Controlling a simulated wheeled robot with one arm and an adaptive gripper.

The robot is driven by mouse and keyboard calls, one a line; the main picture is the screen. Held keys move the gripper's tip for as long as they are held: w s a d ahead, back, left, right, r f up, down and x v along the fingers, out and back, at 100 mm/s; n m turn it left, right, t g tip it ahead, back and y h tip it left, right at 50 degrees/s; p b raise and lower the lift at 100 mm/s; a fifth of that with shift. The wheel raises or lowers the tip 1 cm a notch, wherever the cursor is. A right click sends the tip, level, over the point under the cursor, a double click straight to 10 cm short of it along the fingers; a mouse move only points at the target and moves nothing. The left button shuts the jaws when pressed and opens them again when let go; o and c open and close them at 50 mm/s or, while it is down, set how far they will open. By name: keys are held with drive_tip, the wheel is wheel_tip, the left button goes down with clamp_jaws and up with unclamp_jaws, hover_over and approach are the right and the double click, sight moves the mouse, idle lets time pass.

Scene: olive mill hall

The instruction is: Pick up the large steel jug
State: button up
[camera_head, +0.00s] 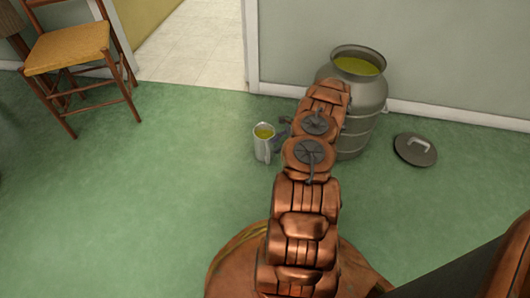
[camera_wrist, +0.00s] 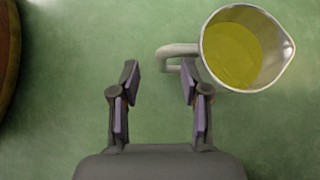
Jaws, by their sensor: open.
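A steel jug (camera_head: 263,146) stands upright on the green floor, with yellow-green liquid in it, left of my arm in the head view. In the wrist view the jug (camera_wrist: 207,62) is at the upper right, its handle (camera_wrist: 174,51) pointing left. My gripper (camera_wrist: 158,68) is open and empty between its fingers. Its right finger is close to the handle; I cannot tell whether they touch. In the head view my gripper (camera_head: 284,129) is mostly hidden behind my arm, just right of the jug.
A large steel can (camera_head: 370,101) holding similar liquid stands by the wall, partly behind my arm. Its dark lid (camera_head: 415,150) lies on the floor to the right. A wooden chair (camera_head: 66,50) stands at the upper left beside an open doorway (camera_head: 195,45). The floor left of the jug is clear.

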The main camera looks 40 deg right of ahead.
sight(268, 163)
drive_tip(key=shift+w+a+f+b, duration=0.35)
drive_tip(key=shift+a+f+b, duration=0.3)
drive_tip(key=shift+f, duration=0.65)
drive_tip(key=shift+w+a+f+b, duration=0.45)
drive_tip(key=shift+f+b, duration=0.35)
drive_tip(key=shift+f, duration=0.55)
drive_tip(key=shift+w+a+f+b, duration=0.25)
drive_tip(key=shift+a+f+b, duration=0.45)
drive_tip(key=shift+f, duration=0.6)
drive_tip(key=shift+d+r, duration=0.1)
drive_tip(key=shift+c, duration=0.3)
clamp_jaws()
